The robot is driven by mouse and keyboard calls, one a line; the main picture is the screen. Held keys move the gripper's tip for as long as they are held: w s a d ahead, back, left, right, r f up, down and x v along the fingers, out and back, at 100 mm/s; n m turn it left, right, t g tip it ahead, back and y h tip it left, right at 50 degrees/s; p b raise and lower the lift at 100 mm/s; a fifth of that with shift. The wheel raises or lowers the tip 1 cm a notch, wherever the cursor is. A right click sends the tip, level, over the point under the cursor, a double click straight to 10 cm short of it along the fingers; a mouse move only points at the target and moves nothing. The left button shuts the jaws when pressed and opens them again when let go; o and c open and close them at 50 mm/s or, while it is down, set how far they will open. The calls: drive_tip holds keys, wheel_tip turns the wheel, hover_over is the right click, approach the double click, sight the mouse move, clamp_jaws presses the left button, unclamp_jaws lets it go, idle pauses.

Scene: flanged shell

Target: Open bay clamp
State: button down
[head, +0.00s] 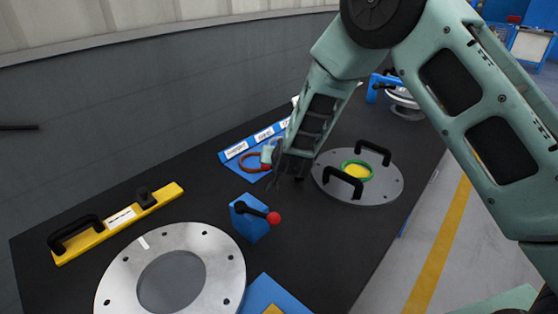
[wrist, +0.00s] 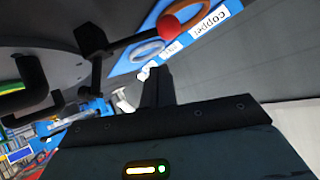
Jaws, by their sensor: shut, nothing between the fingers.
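The clamp is a blue block (head: 250,228) on the dark bench, with a black lever (head: 252,210) ending in a red ball knob (head: 274,218). The lever lies roughly level and points right. In the wrist view a black lever (wrist: 130,48) with a red knob (wrist: 168,26) shows beyond my fingers. My gripper (head: 280,176) is shut and empty, above and behind the clamp in the head view, apart from it. In the wrist view my closed black fingers (wrist: 156,86) point up toward the blue board. The arm's own links partly hide the fingers.
A silver flanged ring (head: 218,255) lies in front of the clamp. A grey cover plate (head: 385,190) with two black handles and a green ring stands right. A blue board (head: 233,152) with labels and rings lies behind. A yellow bar (head: 165,195) with a handle lies left.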

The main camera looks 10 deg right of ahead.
drive_tip(key=b+v, duration=0.1)
drive_tip(key=v, duration=0.9)
drive_tip(key=shift+a+b, duration=0.25)
drive_tip(key=shift+b, duration=0.1)
drive_tip(key=s+a+r+n+g+y, duration=0.2)
drive_tip(key=s+a+n+g, duration=0.15)
drive_tip(key=s, duration=0.45)
drive_tip(key=s+a+r+n+g+y, duration=0.2)
drive_tip(key=s+a+g, duration=0.15)
drive_tip(key=s, duration=0.45)
drive_tip(key=s+d+r+n+g+h, duration=0.1)
drive_tip(key=s+d+n+g, duration=0.1)
drive_tip(key=s, duration=0.7)
drive_tip(key=s+d+r+n+g+h, duration=0.1)
drive_tip(key=s+d+n+g+h, duration=0.1)
drive_tip(key=s+d, duration=0.3)
drive_tip(key=s+n, duration=0.1)
drive_tip(key=s, duration=0.3)
drive_tip(key=shift+s+d, duration=0.3)
